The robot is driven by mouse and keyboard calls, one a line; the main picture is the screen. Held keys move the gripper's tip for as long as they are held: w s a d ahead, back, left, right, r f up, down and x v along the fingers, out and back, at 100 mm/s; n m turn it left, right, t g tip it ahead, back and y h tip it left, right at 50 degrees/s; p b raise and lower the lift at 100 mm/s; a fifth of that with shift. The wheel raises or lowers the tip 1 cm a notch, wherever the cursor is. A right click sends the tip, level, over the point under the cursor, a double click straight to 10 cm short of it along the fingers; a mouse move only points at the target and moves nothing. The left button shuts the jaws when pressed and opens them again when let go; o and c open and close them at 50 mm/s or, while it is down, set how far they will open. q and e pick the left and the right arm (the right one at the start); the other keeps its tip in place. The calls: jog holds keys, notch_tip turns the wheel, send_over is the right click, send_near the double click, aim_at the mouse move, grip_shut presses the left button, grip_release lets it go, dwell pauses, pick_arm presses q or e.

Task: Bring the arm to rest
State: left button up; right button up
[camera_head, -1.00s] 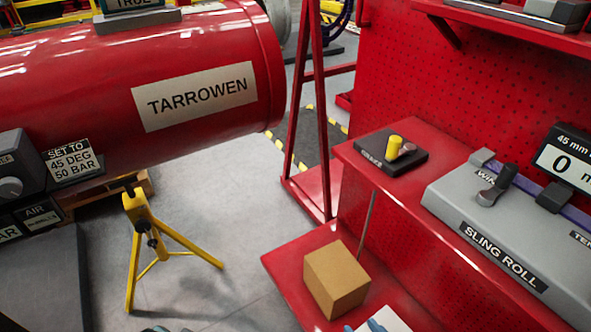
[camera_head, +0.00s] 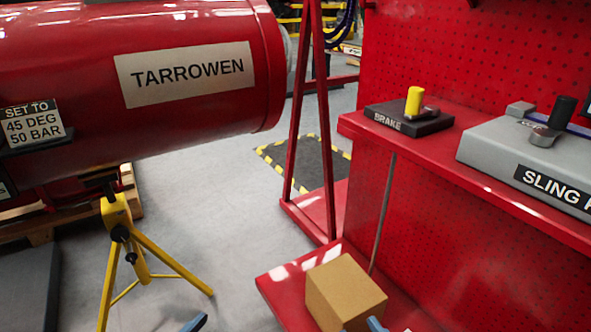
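A small blue-grey part (camera_head: 195,322), which looks like the tip of my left gripper, shows at the bottom edge left of centre, over the floor. Another small blue part (camera_head: 376,325), which looks like the tip of my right gripper, shows at the bottom edge in front of the cardboard box (camera_head: 345,292). The rest of both grippers and both arms is out of frame. Neither shows whether it is open or shut, and nothing held is visible.
The red TARROWEN cylinder (camera_head: 100,90) fills the upper left, with a yellow stand (camera_head: 118,215) below. At right, a red bench (camera_head: 440,160) carries the BRAKE block (camera_head: 408,120) and the grey SLING unit (camera_head: 500,150). Grey floor (camera_head: 225,220) between is clear.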

pick_arm(q)
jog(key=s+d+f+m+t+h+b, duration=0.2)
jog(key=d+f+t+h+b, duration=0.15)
jog(key=b, duration=0.45)
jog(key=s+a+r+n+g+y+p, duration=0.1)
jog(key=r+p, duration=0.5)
jog(key=p, duration=1.3)
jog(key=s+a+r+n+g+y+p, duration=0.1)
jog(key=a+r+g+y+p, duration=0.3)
jog(key=p, duration=1.6)
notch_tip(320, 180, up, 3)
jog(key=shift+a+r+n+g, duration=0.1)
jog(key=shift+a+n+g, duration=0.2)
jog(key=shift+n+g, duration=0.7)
pick_arm(e)
jog(key=s+d+r+m+g+h, duration=0.2)
jog(key=s+d+r+g+h, duration=0.1)
jog(key=r, duration=0.5)
jog(key=d+g+h, duration=0.1)
jog(key=g, duration=0.1)
jog(key=shift+d+r+g, duration=0.2)
jog(key=shift+r+g, duration=0.1)
jog(key=shift+g, duration=0.1)
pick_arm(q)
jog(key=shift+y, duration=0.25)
pick_arm(e)
jog(key=shift+s, duration=0.1)
